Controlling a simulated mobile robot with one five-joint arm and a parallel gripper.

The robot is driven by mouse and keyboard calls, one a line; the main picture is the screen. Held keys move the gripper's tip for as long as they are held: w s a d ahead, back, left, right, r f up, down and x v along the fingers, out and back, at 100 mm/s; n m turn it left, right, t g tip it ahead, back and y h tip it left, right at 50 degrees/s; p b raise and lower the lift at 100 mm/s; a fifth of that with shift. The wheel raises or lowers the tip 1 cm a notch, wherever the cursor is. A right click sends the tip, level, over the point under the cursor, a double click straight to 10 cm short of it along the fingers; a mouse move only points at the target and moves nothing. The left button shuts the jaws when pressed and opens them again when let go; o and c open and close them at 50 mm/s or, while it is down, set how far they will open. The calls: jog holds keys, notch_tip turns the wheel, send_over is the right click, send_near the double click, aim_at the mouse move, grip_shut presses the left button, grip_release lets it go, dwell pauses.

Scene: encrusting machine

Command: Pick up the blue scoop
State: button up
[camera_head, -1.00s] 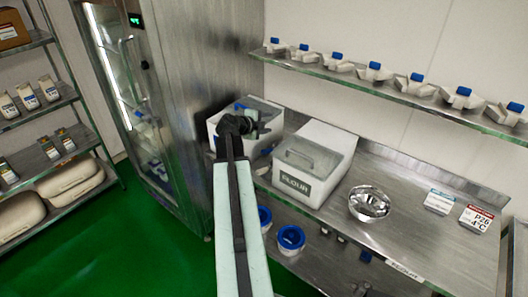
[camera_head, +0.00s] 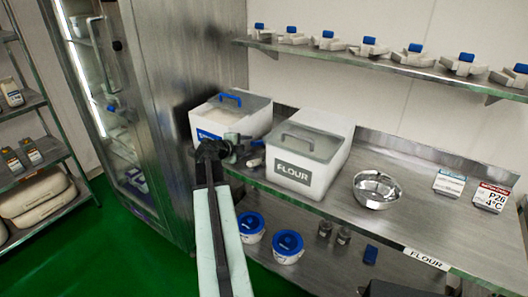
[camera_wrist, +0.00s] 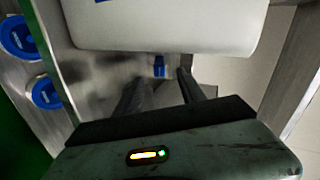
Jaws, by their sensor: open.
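A small blue piece (camera_wrist: 159,67), which looks like part of the blue scoop, shows beyond and between my fingers in the wrist view. Its full shape is hidden or too small to tell. In the head view a bit of blue (camera_head: 257,143) shows beside my gripper (camera_head: 240,152), between the two white bins. My gripper also shows in the wrist view (camera_wrist: 163,82), its two dark fingers apart with nothing between their tips. It is low in front of the left bin's corner.
The blue-handled white bin (camera_head: 205,126) stands close on the left, the flour bin (camera_head: 293,172) on the right. A metal bowl (camera_head: 377,190) and label cards (camera_head: 449,183) are farther right. Blue-lidded tubs (camera_head: 287,246) sit on the lower shelf. A steel fridge (camera_head: 170,110) stands left.

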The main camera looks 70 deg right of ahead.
aim_at(252, 144)
jog(key=shift+b+x, duration=0.55)
jog(key=shift+x, duration=0.8)
jog(key=b+x, duration=0.1)
jog(key=x, duration=0.1)
jog(key=b+x, duration=0.1)
jog(key=x, duration=0.1)
jog(key=shift+w+d+f, duration=0.15)
jog(key=shift+d+f, duration=0.2)
jog(key=shift+d, duration=0.2)
jog(key=shift+r, duration=0.1)
grip_shut()
